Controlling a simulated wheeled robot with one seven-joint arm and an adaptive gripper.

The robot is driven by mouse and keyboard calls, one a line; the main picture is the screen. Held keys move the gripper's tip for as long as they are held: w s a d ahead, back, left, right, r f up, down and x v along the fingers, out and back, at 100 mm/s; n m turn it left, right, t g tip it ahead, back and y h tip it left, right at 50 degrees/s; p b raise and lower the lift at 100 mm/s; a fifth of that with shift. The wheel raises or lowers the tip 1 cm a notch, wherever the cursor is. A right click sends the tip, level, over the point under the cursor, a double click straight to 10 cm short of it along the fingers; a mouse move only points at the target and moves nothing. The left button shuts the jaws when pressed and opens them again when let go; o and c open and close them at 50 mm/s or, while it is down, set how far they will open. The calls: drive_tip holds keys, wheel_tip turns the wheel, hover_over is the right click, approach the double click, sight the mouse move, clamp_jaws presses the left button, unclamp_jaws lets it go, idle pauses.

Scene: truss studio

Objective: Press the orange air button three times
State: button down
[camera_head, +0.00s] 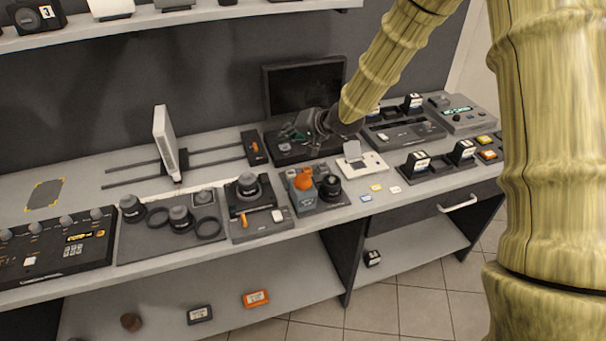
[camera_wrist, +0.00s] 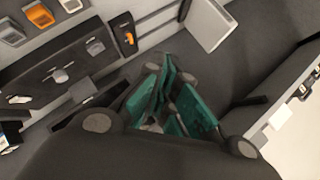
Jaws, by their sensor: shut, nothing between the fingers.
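The orange air button (camera_head: 303,179) is a rounded orange bulb on a small grey block near the front edge of the counter in the head view. A black knob-like part stands just right of it. My gripper (camera_head: 300,131) is behind the button, in front of the dark monitor, and apart from the button. In the wrist view my gripper (camera_wrist: 172,103) shows green fingers that are shut and empty.
A dark monitor (camera_head: 305,88) stands behind my gripper. A white upright panel (camera_head: 164,140) stands on rails to the left. A black lens-like part on a grey stand (camera_head: 249,187) is left of the button. A white device (camera_head: 361,160) lies to its right.

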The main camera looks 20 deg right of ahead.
drive_tip(key=s+d+n, duration=0.1)
drive_tip(key=s+d+f+n+g, duration=0.1)
drive_tip(key=d, duration=0.1)
drive_tip(key=s+d+n+g+h+p, duration=0.1)
drive_tip(key=shift+s+d+f+n, duration=0.15)
drive_tip(key=shift+s+f+n, duration=0.05)
drive_tip(key=shift+f+n, duration=0.2)
drive_tip(key=shift+f, duration=0.1)
drive_tip(key=b, duration=0.9)
hover_over(305, 175)
wheel_tip(305, 175, down, 6)
drive_tip(key=shift+f+b, duration=0.45)
drive_tip(key=shift+f, duration=0.85)
drive_tip(key=shift+f, duration=0.1)
idle(0.4)
drive_tip(key=shift+f+p, duration=0.3)
